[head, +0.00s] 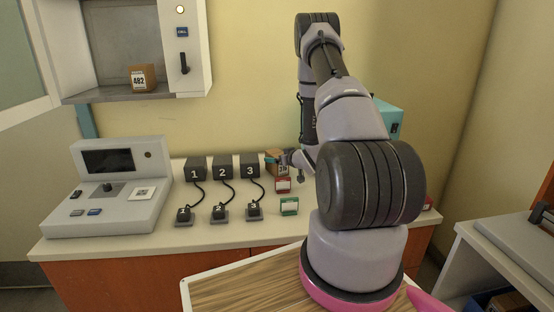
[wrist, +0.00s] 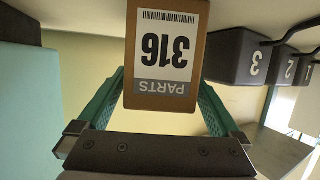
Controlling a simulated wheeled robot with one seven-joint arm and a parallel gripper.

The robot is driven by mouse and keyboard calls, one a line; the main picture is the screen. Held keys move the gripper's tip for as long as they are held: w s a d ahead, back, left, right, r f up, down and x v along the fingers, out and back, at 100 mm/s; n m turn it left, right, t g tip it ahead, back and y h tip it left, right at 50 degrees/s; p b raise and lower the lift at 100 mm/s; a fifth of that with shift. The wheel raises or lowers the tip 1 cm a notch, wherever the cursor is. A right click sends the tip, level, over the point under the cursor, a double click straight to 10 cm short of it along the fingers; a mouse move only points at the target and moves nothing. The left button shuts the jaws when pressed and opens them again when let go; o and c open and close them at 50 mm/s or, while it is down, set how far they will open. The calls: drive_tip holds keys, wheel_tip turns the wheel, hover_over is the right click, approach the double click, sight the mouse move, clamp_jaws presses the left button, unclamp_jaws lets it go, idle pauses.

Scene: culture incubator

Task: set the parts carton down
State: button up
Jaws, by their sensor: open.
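The parts carton (wrist: 165,50) is a brown box with a white label reading PARTS 316, upside down in the wrist view. In the head view the carton (head: 273,158) is at the back of the counter, right of the box marked 3, partly hidden by my gripper (head: 287,158). In the wrist view my gripper (wrist: 163,85) is open, with one green finger on each side of the carton. The carton appears upright at counter level; its base is cut off in the wrist view, so contact with the counter cannot be told.
Boxes 1, 2 and 3 (head: 250,166) stand left of the carton, cabled to small units in front. A teal box (head: 389,117) is behind my arm. Another carton, 482 (head: 142,78), sits in the wall cabinet.

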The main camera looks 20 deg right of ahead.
drive_tip(key=v, duration=1.1)
drive_tip(key=s+a+r+m+g+h, duration=0.1)
drive_tip(key=a+r+m+g+h, duration=0.1)
drive_tip(key=r, duration=1)
drive_tip(key=s+a+r+m+g+h, duration=0.1)
drive_tip(key=s+r+m+g+h, duration=0.1)
drive_tip(key=r, duration=1)
drive_tip(key=s+a+r+g+y, duration=0.1)
drive_tip(key=s+a+r, duration=0.3)
drive_tip(key=s, duration=0.4)
drive_tip(key=s+a+r+m+g+y, duration=0.1)
drive_tip(key=s+a+r+y, duration=0.1)
drive_tip(key=s+a, duration=0.4)
drive_tip(key=s+a+r+g+y, duration=0.1)
drive_tip(key=s+a+r, duration=0.4)
drive_tip(key=s, duration=0.5)
drive_tip(key=shift+a+r+m+y, duration=0.3)
drive_tip(key=shift+a+y, duration=0.1)
drive_tip(key=shift+a, duration=0.15)
drive_tip(key=shift+s, duration=0.1)
